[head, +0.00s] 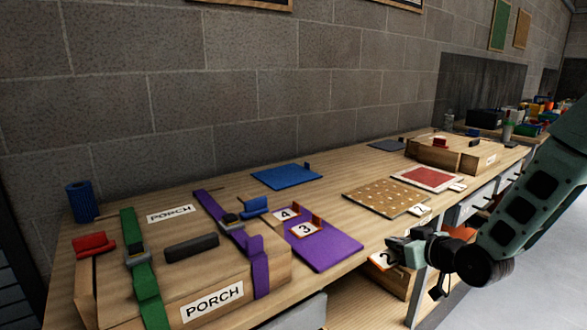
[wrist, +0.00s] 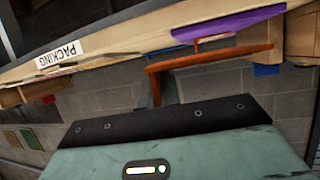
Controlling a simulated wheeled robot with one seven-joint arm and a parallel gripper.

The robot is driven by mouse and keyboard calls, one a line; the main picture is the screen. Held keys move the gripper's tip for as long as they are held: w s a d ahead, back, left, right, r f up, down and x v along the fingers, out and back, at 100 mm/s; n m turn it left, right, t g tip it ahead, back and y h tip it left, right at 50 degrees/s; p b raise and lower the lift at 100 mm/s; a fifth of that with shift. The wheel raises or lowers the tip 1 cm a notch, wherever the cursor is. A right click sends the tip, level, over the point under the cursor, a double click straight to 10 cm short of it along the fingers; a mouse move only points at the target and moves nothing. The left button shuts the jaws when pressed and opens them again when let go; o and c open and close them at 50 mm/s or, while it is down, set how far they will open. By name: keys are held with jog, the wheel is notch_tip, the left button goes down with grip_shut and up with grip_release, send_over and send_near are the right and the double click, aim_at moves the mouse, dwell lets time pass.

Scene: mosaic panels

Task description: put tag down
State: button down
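An orange-edged tag with a white face marked 2 (head: 383,259) is at my gripper (head: 397,249), by the front edge of the bench. My gripper appears shut on it. In the wrist view the orange tag (wrist: 215,56) shows nearly edge-on beyond my gripper, and the fingertips are mostly hidden. Tag 4 (head: 285,215) and tag 3 (head: 306,230) rest on a purple mat (head: 335,247), left of my gripper. The purple mat also shows in the wrist view (wrist: 230,26).
A wooden box marked PORCH (head: 270,268) with green and purple straps stands at the left. A blue mat (head: 286,176), a dotted tan mat (head: 385,197) and a red-and-white mat (head: 428,178) lie behind. Bare bench shows between the purple and tan mats.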

jog(key=s+d+f+m+t+h, duration=0.1)
jog(key=s+d+f+m+h, duration=0.2)
jog(key=f, duration=0.4)
jog(key=s+d+f+m+h, duration=0.2)
jog(key=s+d+f+h, duration=0.1)
jog(key=d+f, duration=0.3)
jog(key=shift+s+a+r, duration=0.1)
jog(key=shift+s+a, duration=0.05)
jog(key=shift+s, duration=0.65)
jog(key=shift+s+a+r, duration=0.1)
jog(key=shift+s+a, duration=0.1)
jog(key=shift+s, duration=0.55)
jog(key=shift+s+a, duration=0.15)
jog(key=shift+s, duration=0.65)
